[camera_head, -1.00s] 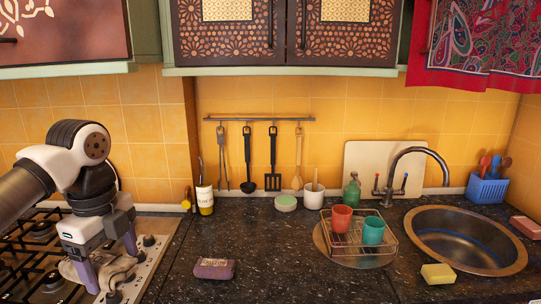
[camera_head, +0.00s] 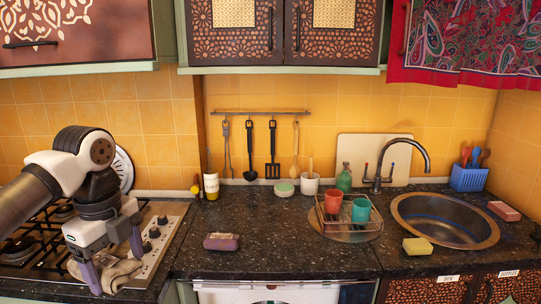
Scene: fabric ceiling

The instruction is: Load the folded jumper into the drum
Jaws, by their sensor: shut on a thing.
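My gripper (camera_head: 113,263) is at the lower left, above the front of the stove. It is shut on a folded beige-grey jumper (camera_head: 121,273), with one finger on each side. Whether the jumper touches the stove or counter edge I cannot tell. The top of a white washing machine (camera_head: 215,293) shows under the counter at the bottom edge, right of my gripper.
The gas stove (camera_head: 160,236) lies under my arm. The dark counter (camera_head: 275,250) holds a purple packet (camera_head: 221,242), a dish rack (camera_head: 345,226) with cups, and a yellow sponge (camera_head: 417,246) near the sink (camera_head: 402,207). The counter's front edge runs above the washing machine.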

